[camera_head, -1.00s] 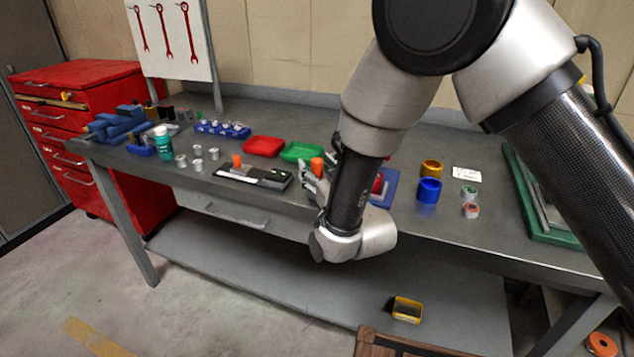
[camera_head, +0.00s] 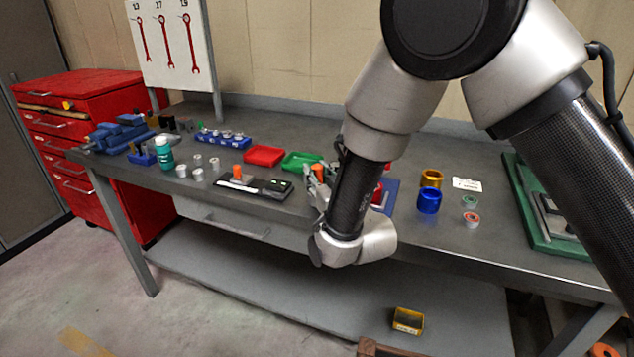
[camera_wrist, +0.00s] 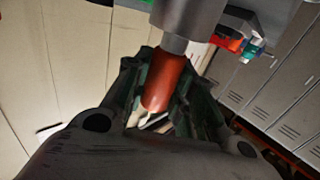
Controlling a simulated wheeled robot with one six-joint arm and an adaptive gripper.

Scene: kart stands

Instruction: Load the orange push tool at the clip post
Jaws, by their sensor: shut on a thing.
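The orange push tool (camera_wrist: 166,80) is between the fingers of my gripper (camera_wrist: 160,105) in the wrist view. Its orange handle is gripped and a grey shaft runs from it to a grey block (camera_wrist: 190,15). I cannot tell whether that block is part of the tool or a separate post. In the head view the orange handle (camera_head: 318,171) shows at my gripper (camera_head: 317,180), above the bench, partly hidden by my forearm. A black fixture (camera_head: 264,187) with an orange peg (camera_head: 238,171) stands left of it. I cannot identify the clip post for certain.
Red (camera_head: 264,156) and green (camera_head: 302,160) trays lie behind the gripper. Gold (camera_head: 431,178) and blue (camera_head: 428,201) cups stand to the right. A green bottle (camera_head: 164,153) and several metal cylinders stand left. A green-framed plate (camera_head: 550,215) lies at the far right.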

